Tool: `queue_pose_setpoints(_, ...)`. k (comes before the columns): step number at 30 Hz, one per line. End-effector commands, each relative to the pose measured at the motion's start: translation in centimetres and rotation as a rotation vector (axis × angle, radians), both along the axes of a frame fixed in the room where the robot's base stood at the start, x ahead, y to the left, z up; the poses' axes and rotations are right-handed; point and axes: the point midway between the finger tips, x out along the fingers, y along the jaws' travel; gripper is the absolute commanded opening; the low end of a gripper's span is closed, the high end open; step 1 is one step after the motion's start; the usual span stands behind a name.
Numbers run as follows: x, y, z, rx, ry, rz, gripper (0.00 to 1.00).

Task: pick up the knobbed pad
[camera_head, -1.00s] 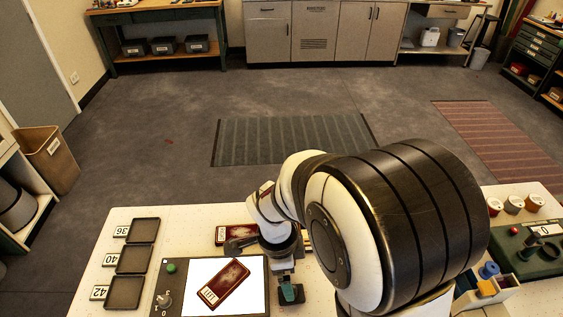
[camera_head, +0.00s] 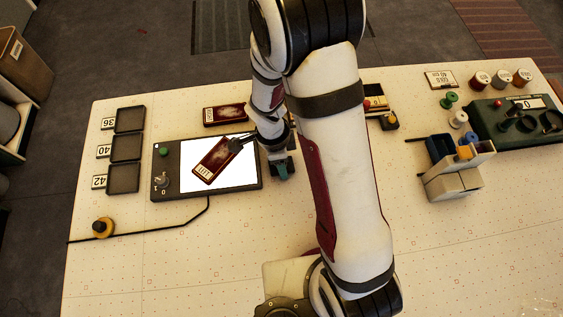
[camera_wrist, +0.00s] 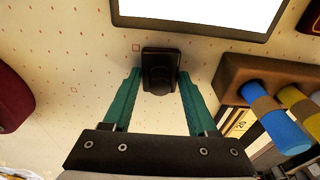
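The knobbed pad (camera_wrist: 160,68), a small black square block with a rounded raised part, is in the upper middle of the wrist view, on the speckled white table. My gripper (camera_wrist: 159,76) has two teal fingers, spread apart, one on each side of the pad. The gap between fingers and pad is small, and I cannot tell whether they touch it. In the head view my gripper (camera_head: 283,168) points down at the right edge of the light box (camera_head: 166,190). The pad is hidden there by my gripper and arm.
A brown holder (camera_wrist: 235,75) with blue and yellow cylinders stands close to the right finger in the wrist view. A dark red case (camera_head: 213,160) lies on the lit panel, another (camera_head: 225,114) behind it. Black trays (camera_head: 124,179) stand left.

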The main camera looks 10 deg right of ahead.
Motion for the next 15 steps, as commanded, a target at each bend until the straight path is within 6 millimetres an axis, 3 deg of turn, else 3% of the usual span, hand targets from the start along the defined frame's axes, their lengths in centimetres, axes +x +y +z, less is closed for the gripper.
queue_pose_setpoints(1, 0.01, 0.0, 0.01, 0.0, 0.0, 0.0, 0.43)
queue_pose_setpoints(8, 0.01, 0.0, 0.02, 0.0, 0.0, 0.0, 0.02)
queue_pose_setpoints(15, 0.03, 0.0, 0.15, 0.0, -0.001, 0.0, 0.02)
